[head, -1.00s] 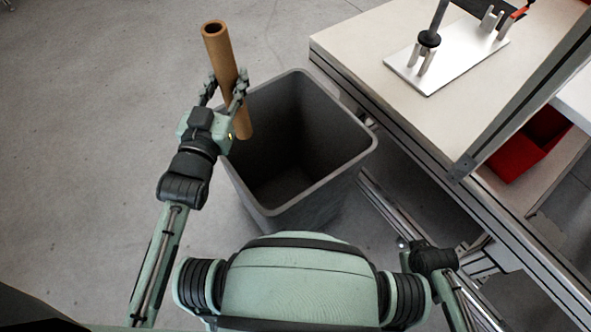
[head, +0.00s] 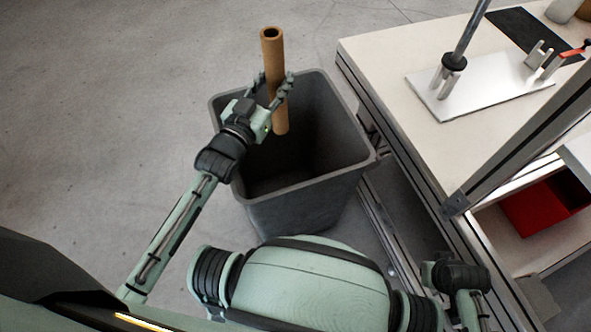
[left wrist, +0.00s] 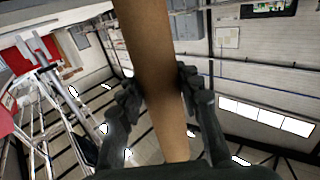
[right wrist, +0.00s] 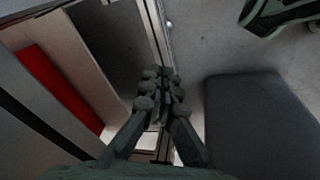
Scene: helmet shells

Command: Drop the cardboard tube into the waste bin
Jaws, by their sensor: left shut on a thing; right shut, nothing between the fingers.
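The brown cardboard tube (head: 274,60) is held nearly upright, with its open end up, by my left gripper (head: 277,88). My left gripper is shut on the tube around its middle; the left wrist view shows the tube (left wrist: 158,50) between both fingers. The grey waste bin (head: 345,168) stands open on the floor, and in the head view the tube's lower end shows over the bin's opening. My right gripper (right wrist: 165,85) is shut and empty, and in the right wrist view the bin's grey side (right wrist: 258,125) appears right of it.
A workbench (head: 400,60) stands right of the bin, with a metal plate fixture (head: 480,92) on top. A red container (head: 540,208) sits on a lower shelf. The floor (head: 110,100) left of the bin is clear.

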